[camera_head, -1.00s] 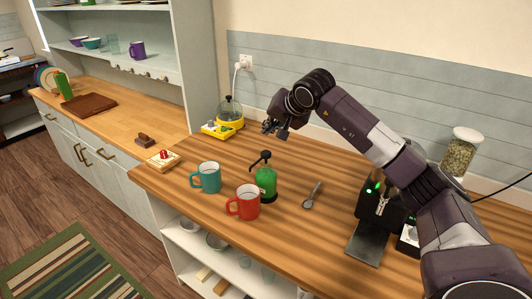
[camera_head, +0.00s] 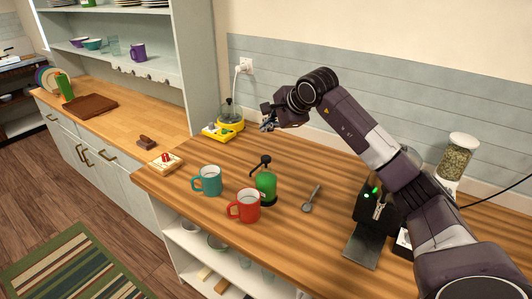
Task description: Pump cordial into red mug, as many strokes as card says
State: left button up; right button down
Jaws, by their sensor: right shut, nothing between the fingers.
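The green cordial bottle (camera_head: 266,186) with a black pump head (camera_head: 262,161) stands upright on the wooden counter. The red mug (camera_head: 246,207) stands just in front of it to the left, with its handle to the left. A teal mug (camera_head: 208,181) stands left of the bottle. My right gripper (camera_head: 267,124) is shut and empty, raised above the counter behind the bottle and apart from it. No card with a readable stroke count shows. My left gripper is out of view.
A spoon (camera_head: 311,198) lies right of the bottle. A small board with a red piece (camera_head: 165,162) lies at the left edge. A yellow-based appliance (camera_head: 231,119) and a yellow item (camera_head: 217,132) stand at the back. A black machine (camera_head: 377,209) stands at right.

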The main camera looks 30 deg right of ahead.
aim_at(267, 158)
jog(key=m, duration=0.3)
jog(key=r+m+p, duration=0.1)
jog(key=m, duration=0.2)
notch_tip(267, 158, down, 9)
jog(key=b, duration=0.6)
jog(key=shift+d+r, duration=0.1)
jog(key=shift+s, duration=0.1)
dwell(1.4)
jog(key=shift+f+b, duration=0.4)
